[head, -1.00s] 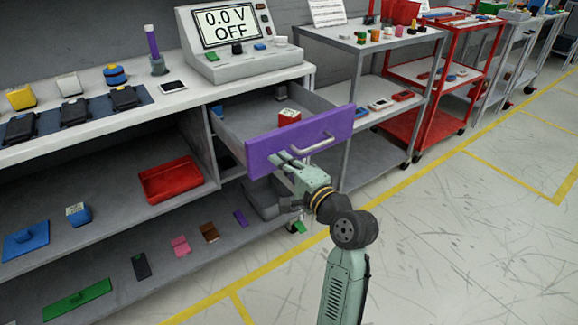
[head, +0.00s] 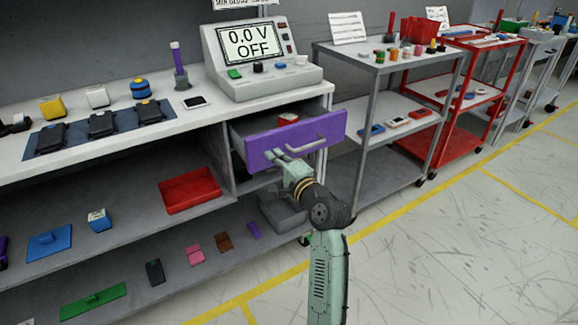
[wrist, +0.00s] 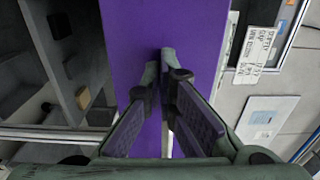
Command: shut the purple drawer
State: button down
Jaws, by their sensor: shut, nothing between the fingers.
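The purple drawer (head: 294,139) stands partly open under the white bench top, with its front panel and pale bar handle (head: 306,145) facing out. A red block (head: 288,118) shows inside it. My gripper (head: 278,158) is shut and empty, with its fingertips at the lower left part of the purple front. In the wrist view the purple front (wrist: 150,30) fills the middle, and my gripper's fingertips (wrist: 164,55) are close together against or just before it. I cannot tell whether they touch.
A meter reading "0.0 V OFF" (head: 255,50) stands on the bench above the drawer. A red tray (head: 190,190) lies on the shelf to the left. A grey cart (head: 385,55) stands to the right. The floor in front is clear.

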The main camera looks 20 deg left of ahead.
jog(key=x, duration=1.2)
jog(key=shift+w+a, duration=0.2)
jog(key=shift+w, duration=0.1)
jog(key=shift+w+a, duration=0.1)
jog(key=shift+a, duration=0.05)
jog(key=shift+r, duration=0.25)
